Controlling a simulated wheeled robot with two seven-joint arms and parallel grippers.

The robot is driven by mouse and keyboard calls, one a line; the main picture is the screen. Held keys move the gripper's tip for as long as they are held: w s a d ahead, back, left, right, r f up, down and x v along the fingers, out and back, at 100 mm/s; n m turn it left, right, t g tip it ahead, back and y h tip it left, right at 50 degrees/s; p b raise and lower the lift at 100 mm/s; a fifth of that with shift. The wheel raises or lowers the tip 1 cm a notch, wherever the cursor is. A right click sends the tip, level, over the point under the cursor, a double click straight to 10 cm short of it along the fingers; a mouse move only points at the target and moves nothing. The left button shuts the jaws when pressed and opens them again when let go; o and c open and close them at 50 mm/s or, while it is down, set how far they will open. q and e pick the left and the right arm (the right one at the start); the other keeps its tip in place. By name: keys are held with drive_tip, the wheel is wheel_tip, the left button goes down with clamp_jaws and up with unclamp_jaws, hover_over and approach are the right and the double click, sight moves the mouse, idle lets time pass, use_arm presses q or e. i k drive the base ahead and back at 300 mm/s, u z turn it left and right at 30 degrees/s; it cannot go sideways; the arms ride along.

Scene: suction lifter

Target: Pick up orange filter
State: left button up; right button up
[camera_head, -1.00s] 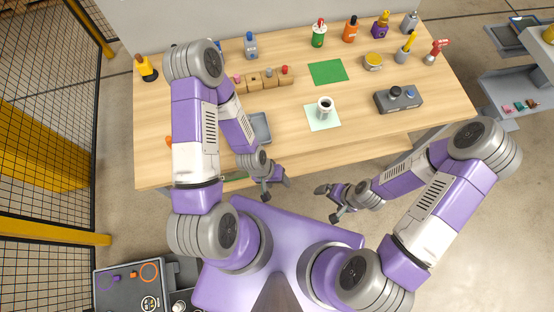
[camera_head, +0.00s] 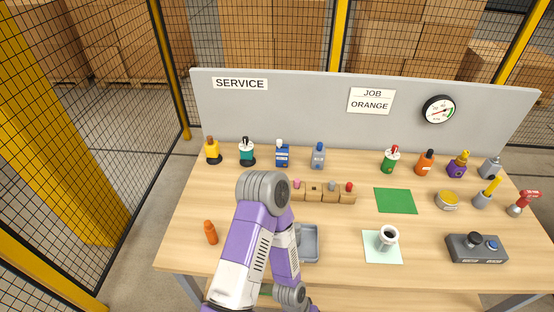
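No item is plainly recognisable as an orange filter. A small orange piece with a narrow top (camera_head: 210,232) stands at the table's left front. An orange bottle with a dark cap (camera_head: 425,162) stands in the back row at right. A wooden rack (camera_head: 325,195) mid-table holds several small coloured pieces, one red at its right end. My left arm (camera_head: 240,255) crosses the front of the table, and its gripper lies below the picture edge. My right arm and gripper are out of view.
A grey cup with a dark rim (camera_head: 388,238) stands on a pale green mat (camera_head: 370,257). A grey tray (camera_head: 309,256) is partly behind my arm. A green mat (camera_head: 395,200) is bare. A control box (camera_head: 477,249) sits at right. A sign reads "JOB ORANGE" (camera_head: 371,100).

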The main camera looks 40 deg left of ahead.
sight(209, 230)
drive_tip(key=u, duration=2.05)
